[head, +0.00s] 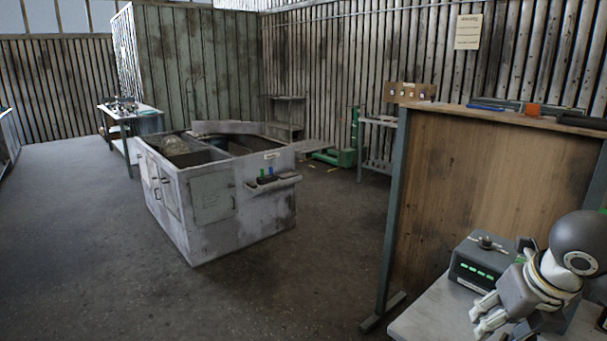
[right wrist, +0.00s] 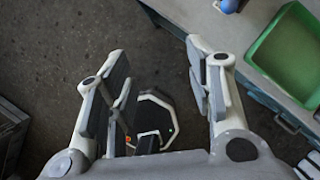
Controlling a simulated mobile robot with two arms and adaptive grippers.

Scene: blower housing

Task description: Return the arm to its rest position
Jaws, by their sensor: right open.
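My right gripper (head: 482,316) is at the lower right of the head view, beside a grey box with green lights (head: 478,270). In the right wrist view the right gripper (right wrist: 157,66) has its two fingers wide apart. Nothing is held between them; dark floor shows there, with a dark, white-edged shape lower down that may be part of my own body. My left gripper is in neither view.
A bench (head: 427,318) is close at the lower right. In the right wrist view a green tray (right wrist: 262,62) lies on a bench at the right. A tall wooden panel (head: 480,190) stands behind. A worn white cabinet (head: 215,205) stands mid-floor; floor at the left is clear.

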